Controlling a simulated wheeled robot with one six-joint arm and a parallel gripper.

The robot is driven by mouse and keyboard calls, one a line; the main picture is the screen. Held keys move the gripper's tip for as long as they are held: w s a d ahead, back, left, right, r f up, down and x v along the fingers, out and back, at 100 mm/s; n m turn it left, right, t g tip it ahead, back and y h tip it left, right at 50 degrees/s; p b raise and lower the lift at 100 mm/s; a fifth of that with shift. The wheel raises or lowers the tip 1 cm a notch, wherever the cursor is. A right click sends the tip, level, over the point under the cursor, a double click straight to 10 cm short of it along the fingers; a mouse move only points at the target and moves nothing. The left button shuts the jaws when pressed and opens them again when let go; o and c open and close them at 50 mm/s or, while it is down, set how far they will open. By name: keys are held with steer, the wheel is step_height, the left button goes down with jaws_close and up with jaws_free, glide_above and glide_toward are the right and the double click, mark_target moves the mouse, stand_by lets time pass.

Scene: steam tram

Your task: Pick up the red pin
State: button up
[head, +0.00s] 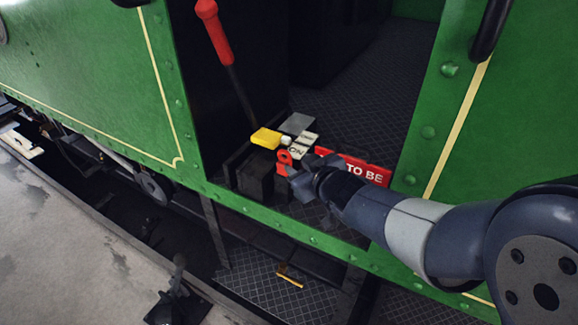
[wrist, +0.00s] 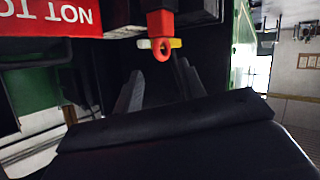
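The red pin (head: 284,157) has a ring-shaped end and stands by the edge of the cab doorway in the head view. In the wrist view the pin (wrist: 160,24) is at the top centre, with its ring toward me. My gripper (head: 291,171) is right beside the pin in the head view, partly overlapping it. In the wrist view my gripper (wrist: 159,70) is open, its two dark fingers apart with nothing between them. The pin's ring is just beyond the fingertips.
A red sign (head: 355,168) with white lettering lies right behind my gripper. A yellow block (head: 265,138) and pale labelled plates (head: 297,150) are close to the pin. A red-handled lever (head: 215,30) rises behind. Green cab panels (head: 90,70) flank the doorway.

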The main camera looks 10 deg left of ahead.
mark_target(289, 157)
steer(key=shift+x, duration=3.05)
steer(key=shift+d+f, duration=0.1)
steer(key=shift+d, duration=0.1)
jaws_close()
